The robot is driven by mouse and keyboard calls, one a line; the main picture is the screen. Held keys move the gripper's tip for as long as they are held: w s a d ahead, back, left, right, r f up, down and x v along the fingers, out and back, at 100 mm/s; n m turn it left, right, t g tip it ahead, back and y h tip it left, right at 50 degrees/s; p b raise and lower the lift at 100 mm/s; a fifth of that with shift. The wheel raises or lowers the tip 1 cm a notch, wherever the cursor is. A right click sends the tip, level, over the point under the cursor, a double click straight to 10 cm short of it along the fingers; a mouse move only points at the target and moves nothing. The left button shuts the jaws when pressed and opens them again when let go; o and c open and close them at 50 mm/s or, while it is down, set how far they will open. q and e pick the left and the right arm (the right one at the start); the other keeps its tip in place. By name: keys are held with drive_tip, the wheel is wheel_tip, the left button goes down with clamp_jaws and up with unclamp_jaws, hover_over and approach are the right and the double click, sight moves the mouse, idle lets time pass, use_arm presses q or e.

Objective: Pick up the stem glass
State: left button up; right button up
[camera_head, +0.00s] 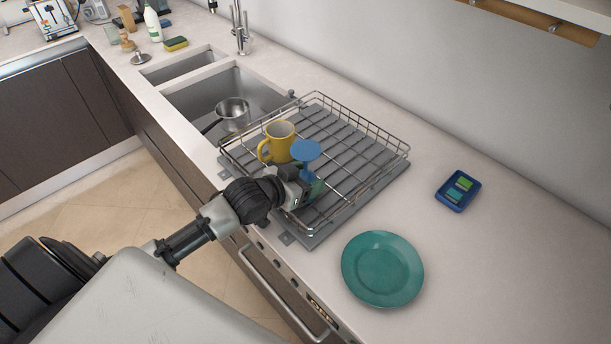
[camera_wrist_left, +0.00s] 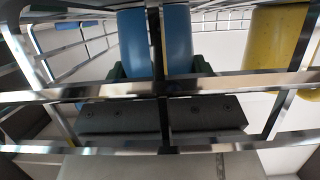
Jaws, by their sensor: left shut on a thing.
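A blue stem glass (camera_head: 306,150) stands in the wire dish rack (camera_head: 345,205), seemingly upside down with its round blue foot on top. My left gripper (camera_head: 309,187) reaches in at the rack's near side and is shut on the glass below the foot; its arm hides part of the glass. In the left wrist view the blue glass (camera_wrist_left: 178,40) shows between the fingers (camera_wrist_left: 159,68), behind a rack wire. I cannot tell whether the glass touches the rack floor. My right gripper is not in view.
A yellow mug (camera_head: 279,142) stands in the rack close behind the glass. Rack wires cross in front of the left wrist camera. A sink (camera_head: 243,92) with a metal pot (camera_head: 233,113) lies beyond.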

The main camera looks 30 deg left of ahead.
sight(305, 173)
use_arm(q)
drive_tip(key=shift+r, duration=0.1)
wheel_tip(305, 173, up, 4)
drive_tip(key=shift+r+b, duration=0.1)
drive_tip(key=shift+b, duration=0.35)
drive_tip(key=d+r+b, duration=0.1)
drive_tip(key=d+r, duration=0.5)
drive_tip(key=d, duration=0.5)
drive_tip(key=shift+w+d+r, duration=0.2)
drive_tip(key=shift+d+r, duration=0.1)
drive_tip(key=shift+d, duration=0.1)
